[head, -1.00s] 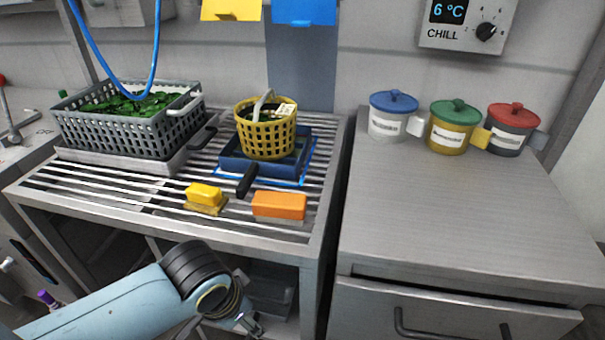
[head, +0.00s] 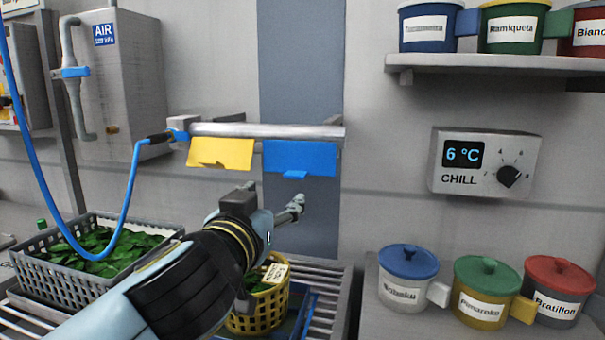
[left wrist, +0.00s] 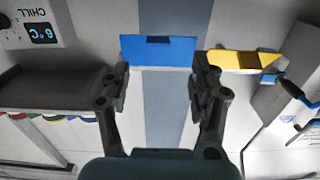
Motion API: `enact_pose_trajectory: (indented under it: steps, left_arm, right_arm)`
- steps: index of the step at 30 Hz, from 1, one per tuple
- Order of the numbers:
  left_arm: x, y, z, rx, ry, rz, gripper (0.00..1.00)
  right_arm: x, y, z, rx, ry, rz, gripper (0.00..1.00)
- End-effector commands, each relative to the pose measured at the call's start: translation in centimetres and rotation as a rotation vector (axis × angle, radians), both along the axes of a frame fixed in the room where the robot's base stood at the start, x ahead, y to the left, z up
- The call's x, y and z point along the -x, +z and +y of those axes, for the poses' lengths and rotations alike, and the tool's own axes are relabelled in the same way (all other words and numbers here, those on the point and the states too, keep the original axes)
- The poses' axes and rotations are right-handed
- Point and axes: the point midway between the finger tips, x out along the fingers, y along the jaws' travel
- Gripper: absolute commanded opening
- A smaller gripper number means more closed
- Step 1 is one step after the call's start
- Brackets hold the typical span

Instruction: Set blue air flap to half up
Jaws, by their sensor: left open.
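The blue air flap (head: 300,157) hangs from a metal bar (head: 265,130) on the wall, right of the yellow flap (head: 221,153). Its face looks close to hanging down, with a small blue tab at its lower edge. In the left wrist view the blue flap (left wrist: 157,50) appears ahead, between and beyond the fingertips. My left gripper (head: 296,206) is in front of and below the flap, apart from it; in the left wrist view the gripper (left wrist: 158,80) is open and empty. My right gripper is not in view.
A blue hose (head: 130,185) runs to the bar's left end. A yellow basket (head: 262,308) and a grey crate of greens (head: 60,283) stand below. The chill control box (head: 485,162) and lidded pots are at right.

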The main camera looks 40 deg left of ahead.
Motion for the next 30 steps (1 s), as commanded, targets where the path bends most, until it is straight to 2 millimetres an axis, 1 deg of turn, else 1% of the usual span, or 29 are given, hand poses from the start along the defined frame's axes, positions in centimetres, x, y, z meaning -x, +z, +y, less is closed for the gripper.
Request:
enact_pose_trajectory:
  steps: [2,4,8,10,13,17,21,25,30]
  left_arm:
    - [-0.3,0.4,0.0,-0.006,-0.006,-0.017,0.62]
    - [-0.7,0.6,0.1,-0.008,-0.010,-0.023,0.62]
    - [-2.4,0.7,1.0,-0.012,-0.010,-0.023,0.62]
    - [-3.6,0.8,1.7,-0.010,-0.009,-0.023,0.62]
    - [-5.4,0.8,2.8,-0.010,-0.007,-0.022,0.62]
    - [-7.5,0.7,3.9,-0.009,-0.007,-0.022,0.62]
    - [-9.0,0.5,4.7,-0.007,-0.008,-0.021,0.62]
    - [-9.6,0.4,5.1,-0.007,-0.008,-0.020,0.62]
    - [-9.7,0.4,5.1,-0.005,-0.008,-0.020,0.62]
  right_arm:
    - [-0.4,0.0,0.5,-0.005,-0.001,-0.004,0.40]
    - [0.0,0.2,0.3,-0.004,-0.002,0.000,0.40]
    - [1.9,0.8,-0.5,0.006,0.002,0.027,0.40]
    - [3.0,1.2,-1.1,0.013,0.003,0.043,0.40]
    - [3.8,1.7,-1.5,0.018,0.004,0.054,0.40]
    - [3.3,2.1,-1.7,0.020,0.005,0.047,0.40]
    - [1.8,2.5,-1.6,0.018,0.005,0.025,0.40]
    - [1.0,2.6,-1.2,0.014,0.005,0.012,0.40]
    - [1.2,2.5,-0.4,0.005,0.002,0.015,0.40]
